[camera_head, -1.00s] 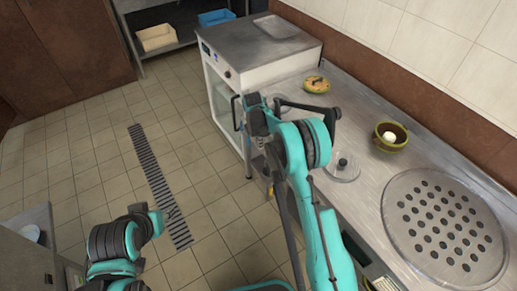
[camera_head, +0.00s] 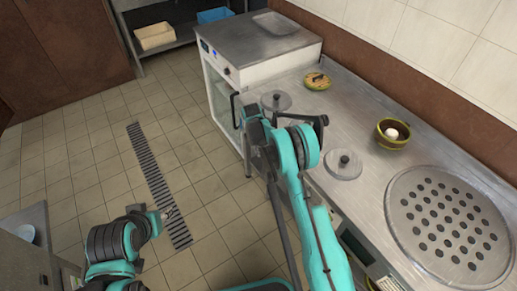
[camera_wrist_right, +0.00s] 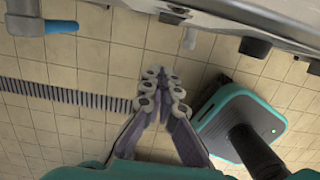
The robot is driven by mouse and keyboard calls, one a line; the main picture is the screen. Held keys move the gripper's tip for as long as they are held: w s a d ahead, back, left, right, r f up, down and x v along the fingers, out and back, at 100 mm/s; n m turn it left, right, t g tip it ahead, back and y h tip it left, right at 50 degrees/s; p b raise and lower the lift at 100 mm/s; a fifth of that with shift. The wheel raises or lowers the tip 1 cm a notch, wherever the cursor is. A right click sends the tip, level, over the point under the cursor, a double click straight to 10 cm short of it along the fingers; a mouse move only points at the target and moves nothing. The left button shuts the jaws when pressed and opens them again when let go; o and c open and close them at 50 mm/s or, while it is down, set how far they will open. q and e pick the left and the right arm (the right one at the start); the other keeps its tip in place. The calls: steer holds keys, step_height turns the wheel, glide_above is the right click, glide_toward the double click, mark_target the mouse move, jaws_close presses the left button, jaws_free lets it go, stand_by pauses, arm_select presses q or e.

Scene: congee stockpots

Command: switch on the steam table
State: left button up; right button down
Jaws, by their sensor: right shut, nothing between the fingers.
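The steam table is a steel counter (camera_head: 365,195) along the right wall, with a round perforated plate (camera_head: 448,226) set in its top. A panel (camera_head: 356,247) on its front is partly hidden by my right arm. In the right wrist view, a dark knob (camera_wrist_right: 255,47) juts from a steel front edge. My right gripper (camera_wrist_right: 160,85) is shut and empty over the tiled floor, below and left of this knob and apart from it. In the head view its fingers are hard to make out. My left gripper (camera_head: 165,214) is low over the floor; its jaws are unclear.
A white cabinet (camera_head: 270,70) with a dark handle stands at the counter's far end. Two clear lids (camera_head: 343,165), a yellow-green bowl (camera_head: 392,133) and a round board (camera_head: 317,82) are on the counter. A blue-handled valve (camera_wrist_right: 61,27) shows near the edge.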

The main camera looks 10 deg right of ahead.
steer(key=shift+w+d+f+b, duration=0.25)
steer(key=shift+d+f+b, duration=0.15)
steer(key=shift+d+f, duration=0.3)
steer(key=shift+w+d+f+b, duration=0.25)
steer(key=shift+d+f+b, duration=0.2)
steer(key=shift+d+f, duration=0.2)
steer(key=shift+w+d+f+b, duration=0.25)
steer(key=shift+d+f+b, duration=0.15)
steer(key=shift+d+f, duration=0.3)
steer(key=shift+r, duration=0.15)
steer(key=shift+w+d+f, duration=0.1)
steer(key=shift+d+f, duration=0.1)
steer(key=shift+d, duration=0.15)
steer(key=shift+r, duration=0.15)
steer(key=shift+r+p, duration=0.35)
steer(key=shift+r, duration=0.35)
